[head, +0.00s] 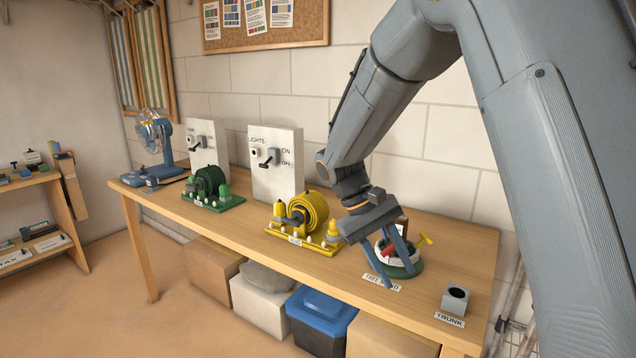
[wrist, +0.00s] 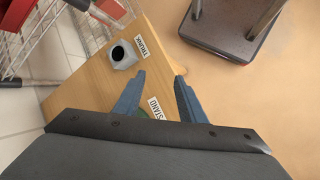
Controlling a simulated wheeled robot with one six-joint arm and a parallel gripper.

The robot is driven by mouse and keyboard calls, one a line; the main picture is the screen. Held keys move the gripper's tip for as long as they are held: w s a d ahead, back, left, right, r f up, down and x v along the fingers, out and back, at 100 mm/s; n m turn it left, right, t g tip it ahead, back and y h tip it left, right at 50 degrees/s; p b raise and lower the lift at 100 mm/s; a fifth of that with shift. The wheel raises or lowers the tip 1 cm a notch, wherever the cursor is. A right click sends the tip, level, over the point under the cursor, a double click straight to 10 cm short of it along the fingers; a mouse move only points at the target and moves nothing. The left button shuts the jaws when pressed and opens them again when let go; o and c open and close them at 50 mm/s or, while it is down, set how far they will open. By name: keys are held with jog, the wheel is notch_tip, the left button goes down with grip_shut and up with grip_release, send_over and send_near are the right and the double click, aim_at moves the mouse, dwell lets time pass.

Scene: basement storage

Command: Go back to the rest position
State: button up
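My gripper (head: 399,277) hangs from my arm over the right part of the wooden workbench (head: 450,245). Its two blue-grey fingers are spread apart, and I see nothing held between them. In the wrist view my gripper (wrist: 160,77) also shows open. Directly behind the fingers in the head view is a round green and white tree stand (head: 412,268) with a red part and a yellow handle. The fingers hide part of it, and I cannot tell whether they touch it. In the wrist view the stand is mostly hidden.
A grey block with a round hole (head: 455,300) stands by the TRUNK label (head: 449,319). A yellow reel (head: 307,211), green reel (head: 209,185), switch panel (head: 276,160) and blue fan (head: 153,140) stand further left. Boxes (head: 259,300) are under the bench. A wire rack (wrist: 35,38) is close by.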

jog(key=s+d+f+m+t+y+p, duration=0.1)
jog(key=s+y, duration=0.4)
jog(key=s, duration=1.3)
jog(key=shift+s+d+f+m+t+y+p, duration=0.35)
jog(key=shift+d+f+m+t, duration=0.45)
jog(key=shift+d+f+m, duration=0.3)
jog(key=shift+r, duration=0.15)
